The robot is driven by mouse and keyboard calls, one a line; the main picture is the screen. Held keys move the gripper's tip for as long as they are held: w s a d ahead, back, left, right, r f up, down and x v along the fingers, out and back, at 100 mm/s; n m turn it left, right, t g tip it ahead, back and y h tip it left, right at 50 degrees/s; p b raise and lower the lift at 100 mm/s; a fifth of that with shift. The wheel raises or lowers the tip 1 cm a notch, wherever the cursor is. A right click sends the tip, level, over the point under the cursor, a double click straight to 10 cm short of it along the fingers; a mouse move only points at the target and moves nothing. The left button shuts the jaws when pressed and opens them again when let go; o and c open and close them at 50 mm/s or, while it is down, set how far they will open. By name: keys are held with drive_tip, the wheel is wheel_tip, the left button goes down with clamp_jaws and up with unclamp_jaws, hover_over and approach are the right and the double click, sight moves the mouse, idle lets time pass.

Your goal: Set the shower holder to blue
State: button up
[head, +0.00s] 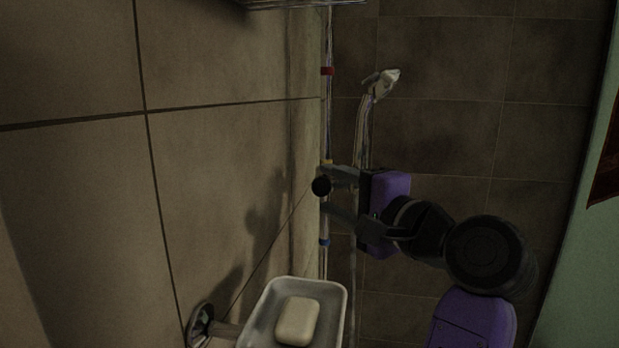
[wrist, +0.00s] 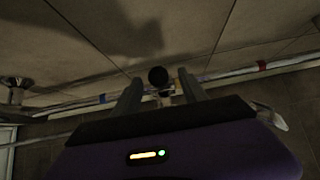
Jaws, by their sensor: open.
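The shower holder has a black round knob (head: 321,186) and sits on the thin vertical rail, just below a yellow-orange band (head: 327,162). A blue band (head: 324,242) is lower on the rail and a red band (head: 327,71) is higher. My gripper (head: 331,190) is open at the rail, one finger above the knob and one below. In the wrist view the knob (wrist: 158,76) shows between the two finger ends, with the orange band (wrist: 182,73) beside the right finger. The blue band (wrist: 102,98) is left of the fingers. I cannot tell whether either finger touches the holder.
A pale shower head (head: 382,82) with a hanging hose (head: 363,135) is at the upper right of the rail. A white soap dish (head: 338,312) with a soap bar (head: 298,321) juts from the tiled wall below. The rail between holder and blue band looks clear.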

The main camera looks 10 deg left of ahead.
drive_tip(key=p+x, duration=0.1)
drive_tip(key=x, duration=0.5)
drive_tip(key=shift+w+a, duration=0.2)
clamp_jaws()
drive_tip(key=shift+r, duration=0.15)
idle(1.1)
